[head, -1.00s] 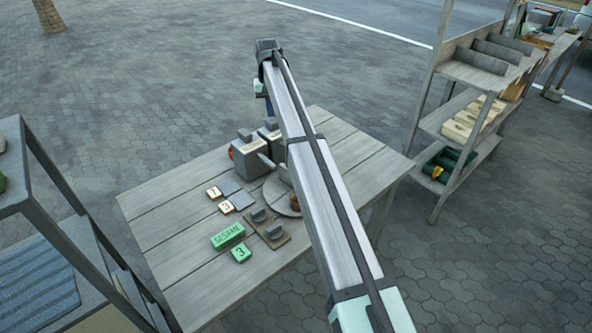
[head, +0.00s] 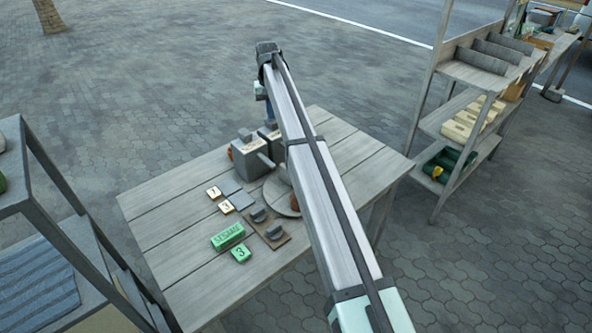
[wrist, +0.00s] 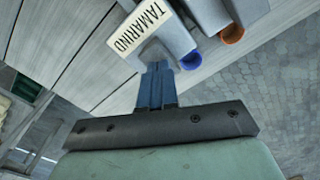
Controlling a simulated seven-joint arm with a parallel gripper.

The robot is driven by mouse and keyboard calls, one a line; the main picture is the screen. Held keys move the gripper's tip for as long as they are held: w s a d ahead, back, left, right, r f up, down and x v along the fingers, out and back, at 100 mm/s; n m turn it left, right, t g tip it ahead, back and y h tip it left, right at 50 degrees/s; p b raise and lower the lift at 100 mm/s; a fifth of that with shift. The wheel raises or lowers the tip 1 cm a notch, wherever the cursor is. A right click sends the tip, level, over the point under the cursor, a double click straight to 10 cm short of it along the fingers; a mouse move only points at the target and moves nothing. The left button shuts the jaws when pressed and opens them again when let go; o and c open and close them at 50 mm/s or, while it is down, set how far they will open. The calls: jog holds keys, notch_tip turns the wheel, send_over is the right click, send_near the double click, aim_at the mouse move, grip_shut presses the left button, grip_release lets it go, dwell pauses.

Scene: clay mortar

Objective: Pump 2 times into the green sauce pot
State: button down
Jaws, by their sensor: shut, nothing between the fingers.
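Two grey box-shaped dispensers stand at the table's far side in the head view: a left one (head: 250,158) with a dark knob and a right one (head: 270,134) partly behind my arm. In the wrist view a cream label reading TAMARIND (wrist: 140,30) lies on a grey dispenser top. An orange round opening (wrist: 232,34) and a blue one (wrist: 190,61) show at the dispensers' edges. My gripper (wrist: 157,70) has its blue fingers together and empty, close to a grey knob (wrist: 155,50); contact is unclear. I cannot make out a green sauce pot.
A green SESAME block (head: 228,236), a green 3 tile (head: 241,254), yellow number tiles (head: 214,192) and a board with dark knobs (head: 266,226) lie on the table (head: 175,200). A round disc (head: 280,195) is partly behind my arm. Shelves (head: 465,120) stand right.

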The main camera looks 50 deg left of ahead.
jog(key=shift+f, duration=1.15)
dwell(0.6)
jog(key=shift+r, duration=1.6)
jog(key=shift+r, duration=2.5)
